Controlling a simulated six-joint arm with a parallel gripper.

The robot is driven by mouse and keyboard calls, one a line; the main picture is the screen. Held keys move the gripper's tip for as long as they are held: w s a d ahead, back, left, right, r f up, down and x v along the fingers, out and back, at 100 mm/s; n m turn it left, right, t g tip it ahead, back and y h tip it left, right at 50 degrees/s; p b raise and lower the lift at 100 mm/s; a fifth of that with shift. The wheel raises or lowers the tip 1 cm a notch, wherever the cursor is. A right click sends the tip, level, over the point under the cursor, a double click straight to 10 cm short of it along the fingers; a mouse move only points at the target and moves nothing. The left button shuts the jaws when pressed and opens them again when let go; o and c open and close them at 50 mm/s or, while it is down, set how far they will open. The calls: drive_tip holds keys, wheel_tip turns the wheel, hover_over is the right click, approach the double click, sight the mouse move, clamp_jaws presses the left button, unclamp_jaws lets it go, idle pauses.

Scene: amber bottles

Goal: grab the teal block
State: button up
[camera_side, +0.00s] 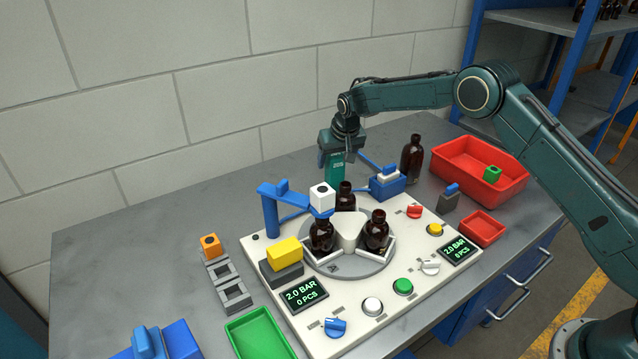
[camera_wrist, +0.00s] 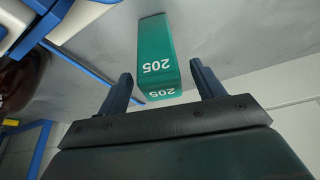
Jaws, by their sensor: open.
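The teal block (camera_side: 335,168) stands on the grey table behind the machine panel, directly below my gripper in the side view. In the wrist view the teal block (camera_wrist: 155,60) shows a white "205" on two faces and stands upright between and beyond the fingertips. My gripper (camera_wrist: 164,85) is open, with one finger on each side of the block's near end. In the side view my gripper (camera_side: 340,152) points down at the block, and its fingers are hard to make out there. I cannot tell whether the fingers touch the block.
The cream machine panel (camera_side: 328,290) carries a turntable with amber bottles (camera_side: 376,232) and a blue arm (camera_side: 270,212) close to my gripper. Another amber bottle (camera_side: 412,160) stands to the right. A red bin (camera_side: 456,160) holds a green cube (camera_side: 492,173).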

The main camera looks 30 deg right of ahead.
drive_tip(key=shift+x, duration=1.35)
drive_tip(key=c, duration=1.2)
drive_tip(key=shift+o, duration=0.2)
drive_tip(key=shift+r, duration=0.1)
wheel_tip(320, 180, up, 20)
